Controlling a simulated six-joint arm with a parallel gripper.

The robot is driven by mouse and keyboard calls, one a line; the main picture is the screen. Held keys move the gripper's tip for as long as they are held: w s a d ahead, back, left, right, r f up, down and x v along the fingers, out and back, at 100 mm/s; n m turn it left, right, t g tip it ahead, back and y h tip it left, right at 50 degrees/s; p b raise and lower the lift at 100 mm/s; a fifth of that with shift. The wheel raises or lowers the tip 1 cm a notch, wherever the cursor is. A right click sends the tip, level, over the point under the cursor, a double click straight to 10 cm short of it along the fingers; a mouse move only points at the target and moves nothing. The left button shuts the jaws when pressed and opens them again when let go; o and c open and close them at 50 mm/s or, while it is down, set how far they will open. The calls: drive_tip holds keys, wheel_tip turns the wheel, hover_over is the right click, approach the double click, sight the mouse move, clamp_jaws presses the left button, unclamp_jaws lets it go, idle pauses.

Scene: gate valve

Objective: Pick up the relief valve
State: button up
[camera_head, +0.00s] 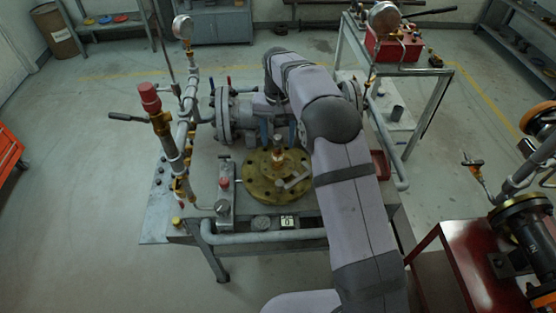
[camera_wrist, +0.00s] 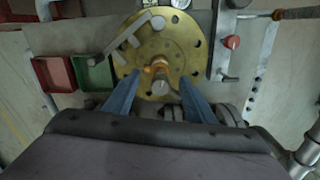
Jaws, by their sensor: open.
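A small brass fitting with a pale grey end (camera_wrist: 159,72) stands near the middle of a round brass flange (camera_wrist: 190,32) with bolt holes. It looks like the relief valve, though no label shows. It also appears in the head view (camera_head: 278,156) on the flange (camera_head: 258,186). My gripper (camera_wrist: 160,78) is open, its two blue fingers on either side of the fitting in the wrist view. In the head view my gripper (camera_head: 278,143) is just behind the fitting. I cannot tell whether the fingers touch it. A grey angled bar (camera_wrist: 130,36) lies on the flange.
A red-capped valve (camera_head: 150,97) on upright pipes rises at the bench's left. A grey flanged valve body (camera_head: 228,117) lies behind the flange. Red (camera_wrist: 56,74) and green (camera_wrist: 93,73) trays sit beside the flange in the wrist view. A pipe (camera_head: 265,237) runs along the bench front.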

sight(278, 146)
drive_tip(key=shift+f+p, duration=1.45)
drive_tip(key=shift+f, duration=1.15)
drive_tip(key=shift+w+r, duration=0.1)
clamp_jaws()
